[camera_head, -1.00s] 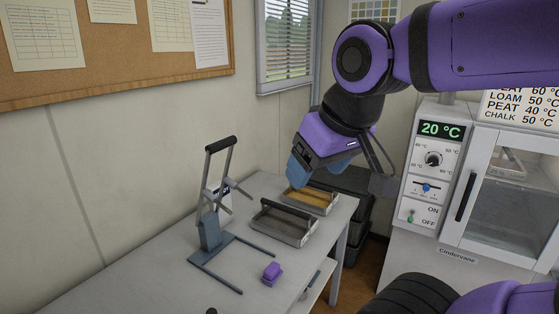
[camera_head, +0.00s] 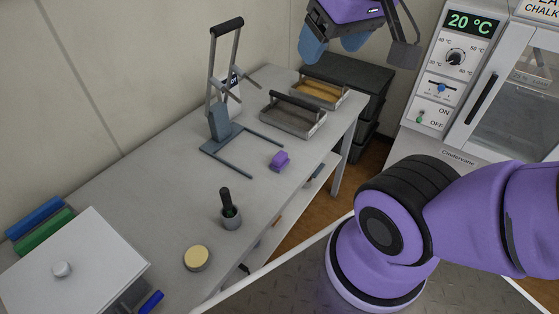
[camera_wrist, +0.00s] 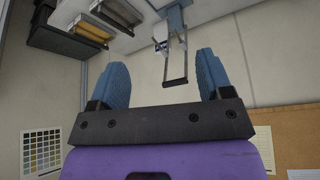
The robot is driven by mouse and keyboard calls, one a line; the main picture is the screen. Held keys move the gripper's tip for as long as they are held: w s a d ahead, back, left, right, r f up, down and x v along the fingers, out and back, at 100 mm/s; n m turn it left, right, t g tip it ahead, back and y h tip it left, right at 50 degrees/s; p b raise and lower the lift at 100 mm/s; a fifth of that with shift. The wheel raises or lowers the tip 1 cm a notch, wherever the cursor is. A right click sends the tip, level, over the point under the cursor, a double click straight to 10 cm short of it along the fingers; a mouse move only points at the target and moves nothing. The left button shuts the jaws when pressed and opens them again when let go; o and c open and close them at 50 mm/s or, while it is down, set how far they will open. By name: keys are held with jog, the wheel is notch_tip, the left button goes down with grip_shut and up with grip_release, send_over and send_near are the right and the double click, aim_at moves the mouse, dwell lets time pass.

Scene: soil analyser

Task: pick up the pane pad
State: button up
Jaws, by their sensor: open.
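A small purple block (camera_head: 279,160), which looks like the pane pad, lies on the grey table near its front edge. It is just right of the grey press stand's base. I cannot make it out in the wrist view. My gripper (camera_head: 334,46) is high above the far end of the table, well away from the block. In the wrist view my gripper (camera_wrist: 163,72) shows two blue fingers spread wide with nothing between them.
The press stand (camera_head: 218,128) with its tall handle stands beside the block. Two trays (camera_head: 293,116) (camera_head: 318,93) sit farther back. A dark cup with a pestle (camera_head: 231,215), a round yellow-topped tin (camera_head: 197,258) and a white-lidded box (camera_head: 75,270) are nearer. The oven (camera_head: 455,90) stands right.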

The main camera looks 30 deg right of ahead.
jog(key=o, duration=0.5)
jog(key=shift+w, duration=0.2)
jog(key=n+g, duration=0.4)
jog(key=g, duration=0.1)
send_over(280, 156)
jog(key=f, duration=3.7)
jog(key=shift+s+f, duration=0.2)
jog(key=shift+f, duration=0.05)
notch_tip(280, 156, down, 5)
jog(key=shift+d+f, duration=0.1)
jog(key=shift+f, duration=0.1)
jog(key=shift+w+f, duration=0.15)
jog(key=shift+f, duration=1.35)
jog(key=shift+w+f, duration=0.15)
jog(key=shift+f, duration=1.35)
